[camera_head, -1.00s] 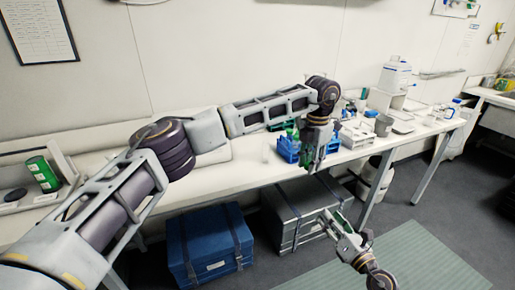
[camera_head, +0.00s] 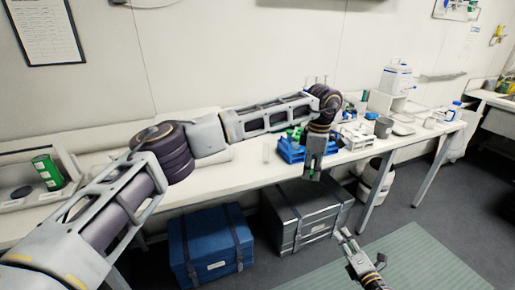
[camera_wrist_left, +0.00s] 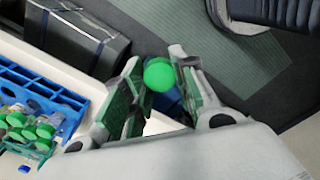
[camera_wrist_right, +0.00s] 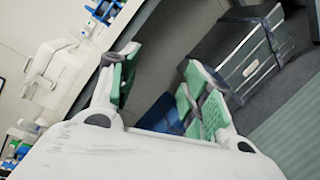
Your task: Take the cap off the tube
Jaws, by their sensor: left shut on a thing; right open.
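My left gripper (camera_head: 312,172) hangs at the front edge of the bench, beside the blue tube rack (camera_head: 292,151). It is shut on a tube with a round green cap (camera_wrist_left: 159,74), seen from above between the fingers in the left wrist view. The tube's body below the cap is mostly hidden. The cap appears to be on the tube. My right gripper (camera_head: 346,236) is lower, in front of the bench and apart from the tube. In the right wrist view its jaws (camera_wrist_right: 160,66) are open and empty.
The rack also shows in the left wrist view (camera_wrist_left: 68,94), with several green-capped tubes. A grey case (camera_head: 305,215) and a blue case (camera_head: 210,245) stand under the bench (camera_head: 235,180). A grey cup (camera_head: 383,127) stands further right. The floor in front is clear.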

